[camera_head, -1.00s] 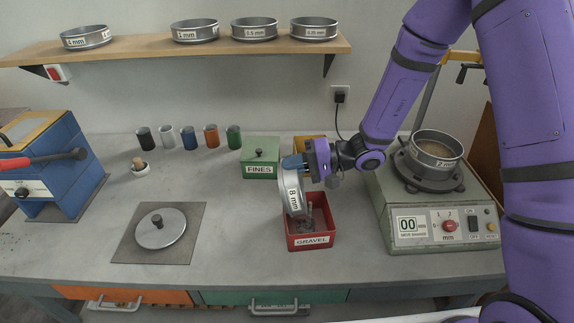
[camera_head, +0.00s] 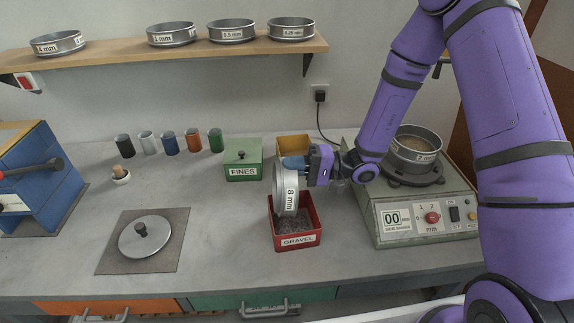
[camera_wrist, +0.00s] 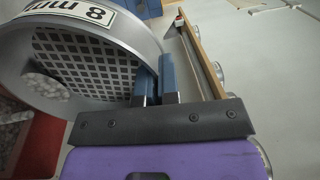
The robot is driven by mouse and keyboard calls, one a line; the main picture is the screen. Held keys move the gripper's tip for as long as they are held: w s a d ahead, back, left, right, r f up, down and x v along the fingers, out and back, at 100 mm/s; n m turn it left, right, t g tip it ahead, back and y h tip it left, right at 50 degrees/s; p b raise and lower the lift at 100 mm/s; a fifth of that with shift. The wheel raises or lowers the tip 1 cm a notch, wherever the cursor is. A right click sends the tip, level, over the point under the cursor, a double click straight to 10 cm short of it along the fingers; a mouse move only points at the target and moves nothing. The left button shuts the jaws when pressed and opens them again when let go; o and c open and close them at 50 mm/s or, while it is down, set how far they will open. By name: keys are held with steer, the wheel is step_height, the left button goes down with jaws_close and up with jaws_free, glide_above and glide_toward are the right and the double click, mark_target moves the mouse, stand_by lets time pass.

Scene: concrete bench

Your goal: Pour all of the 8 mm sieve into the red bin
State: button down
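The 8 mm sieve (camera_head: 286,190) is a round metal pan held tipped nearly on edge over the red bin. My gripper (camera_head: 294,162) is shut on its rim; the blue fingers pinch the rim in the wrist view (camera_wrist: 157,86). The wrist view shows the sieve (camera_wrist: 90,60) with its square mesh mostly bare and a small patch of pale stones at its lower left. The red bin (camera_head: 298,241), labelled GRAVEL, sits on the bench with grey gravel inside. The bin's red wall (camera_wrist: 42,142) and stones also show at the lower left of the wrist view.
The green FINES box (camera_head: 243,172) and a yellow box (camera_head: 292,146) stand behind. The shaker (camera_head: 425,205) with a filled sieve (camera_head: 415,150) is on the right. A round lid (camera_head: 146,239) lies on a plate at left. Bench between lid and bin is clear.

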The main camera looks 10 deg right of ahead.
steer(key=shift+s+d+f+y, duration=0.1)
steer(key=shift+d+f+y, duration=0.1)
steer(key=shift+d+y, duration=0.7)
steer(key=shift+w+d+f+y, duration=0.1)
steer(key=shift+d+f+y, duration=0.05)
steer(key=shift+d+y, duration=0.7)
steer(key=shift+s+d+f+y, duration=0.1)
steer(key=shift+d+f+y, duration=0.1)
steer(key=shift+d+y, duration=0.7)
steer(key=shift+d+h, duration=0.25)
steer(key=shift+a+r, duration=0.1)
steer(key=a+r+h, duration=0.1)
steer(key=a+h, duration=1)
steer(key=a, duration=0.2)
steer(key=a+f+h, duration=0.6)
steer(key=h, duration=0.6)
steer(key=shift+w+a+h, duration=0.25)
steer(key=shift+a+h, duration=0.05)
steer(key=shift+a, duration=0.1)
